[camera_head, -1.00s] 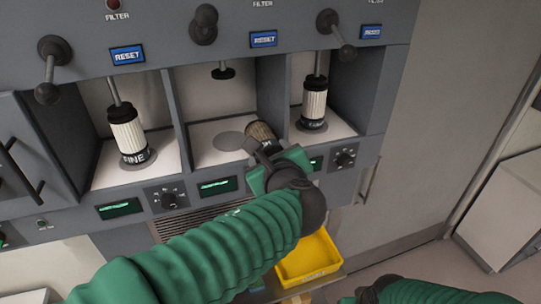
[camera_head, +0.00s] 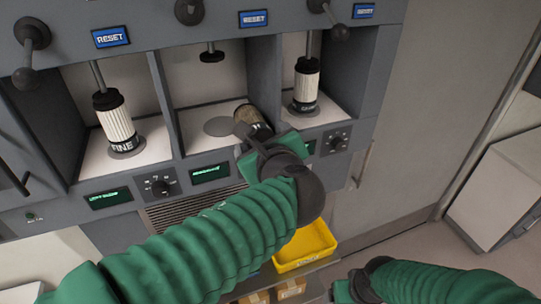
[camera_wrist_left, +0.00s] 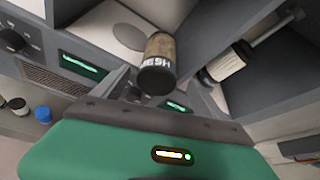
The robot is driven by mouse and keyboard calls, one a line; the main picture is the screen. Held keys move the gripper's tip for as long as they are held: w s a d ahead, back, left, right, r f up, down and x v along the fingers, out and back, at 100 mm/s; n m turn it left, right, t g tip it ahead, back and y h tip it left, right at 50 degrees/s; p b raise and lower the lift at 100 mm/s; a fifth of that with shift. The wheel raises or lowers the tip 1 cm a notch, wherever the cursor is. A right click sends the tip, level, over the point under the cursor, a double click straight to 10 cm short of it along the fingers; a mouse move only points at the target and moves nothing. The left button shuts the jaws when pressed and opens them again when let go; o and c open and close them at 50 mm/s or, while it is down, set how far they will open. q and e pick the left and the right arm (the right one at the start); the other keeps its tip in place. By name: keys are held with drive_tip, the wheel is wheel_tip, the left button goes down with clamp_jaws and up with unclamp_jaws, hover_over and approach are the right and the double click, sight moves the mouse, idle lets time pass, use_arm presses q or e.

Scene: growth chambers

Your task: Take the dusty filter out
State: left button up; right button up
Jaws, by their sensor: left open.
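The dusty filter (camera_head: 252,118) is a brown, grimy cylinder at the front right of the middle bay, off the grey round seat (camera_head: 222,126). It looks tilted, with a dark labelled end toward my gripper. In the left wrist view the filter (camera_wrist_left: 159,58) shows a dark end band with pale lettering. My left gripper (camera_head: 260,143) is open at the filter's near end; whether the fingers touch it I cannot tell. The plunger (camera_head: 212,54) above the seat is raised. My right arm shows at the lower right, its fingers not clearly visible.
White filters stand clamped in the left bay (camera_head: 115,122) and right bay (camera_head: 306,85). Grey dividers (camera_head: 165,105) flank the middle bay. A yellow bin (camera_head: 306,247) sits low in front of the cabinet. Dials and green displays line the front edge.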

use_arm(q)
drive_tip(key=b+v, duration=0.3)
drive_tip(key=v, duration=1.1)
drive_tip(key=shift+s+b, duration=0.35)
drive_tip(key=shift+a+r, duration=0.1)
drive_tip(key=shift+a, duration=0.05)
drive_tip(key=shift+c, duration=0.3)
